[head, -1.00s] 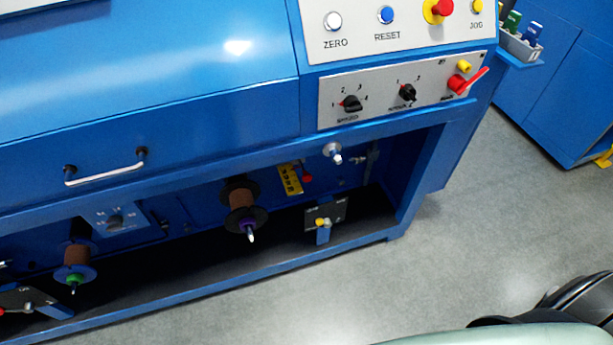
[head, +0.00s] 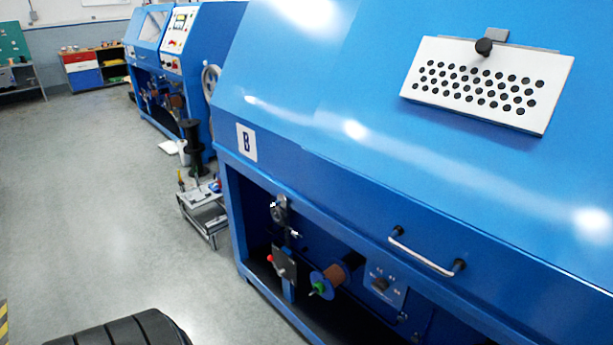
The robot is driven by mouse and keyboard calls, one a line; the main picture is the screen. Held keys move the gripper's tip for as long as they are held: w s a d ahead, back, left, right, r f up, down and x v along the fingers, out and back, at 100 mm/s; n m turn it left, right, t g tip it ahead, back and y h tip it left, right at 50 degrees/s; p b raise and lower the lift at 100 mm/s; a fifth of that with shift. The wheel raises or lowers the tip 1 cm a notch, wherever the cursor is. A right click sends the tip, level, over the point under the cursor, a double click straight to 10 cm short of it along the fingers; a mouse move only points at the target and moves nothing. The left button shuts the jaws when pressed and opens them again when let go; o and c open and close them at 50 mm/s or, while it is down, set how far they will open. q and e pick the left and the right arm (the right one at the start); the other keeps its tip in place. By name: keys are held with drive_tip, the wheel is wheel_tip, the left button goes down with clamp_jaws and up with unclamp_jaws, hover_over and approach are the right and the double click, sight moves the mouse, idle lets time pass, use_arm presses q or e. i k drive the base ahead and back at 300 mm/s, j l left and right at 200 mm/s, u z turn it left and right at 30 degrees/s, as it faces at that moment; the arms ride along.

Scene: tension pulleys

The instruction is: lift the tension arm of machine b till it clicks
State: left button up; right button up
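Machine b (head: 340,195) is the large blue machine filling the right of the head view, with a white "B" plate (head: 247,143) on its left end. At the left of its open lower bay, a dark arm-like part with a round end (head: 280,210) stands above a dark plate with a red knob (head: 284,262). This looks like the tension arm, but it is small and its exact position is hard to tell. A spool (head: 333,275) with a blue flange and green hub sits just right of it. Neither gripper is in view.
A silver door handle (head: 425,254) juts out above the bay. A small dial panel (head: 384,287) is inside it. A low cart with tools (head: 203,205) stands beyond the machine's left end, near another blue machine (head: 165,80).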

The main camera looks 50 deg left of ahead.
sight(298, 234)
drive_tip(key=u, duration=1.75)
drive_tip(key=i+j+z, duration=0.1)
drive_tip(key=i+j, duration=2.05)
drive_tip(key=i, duration=0.05)
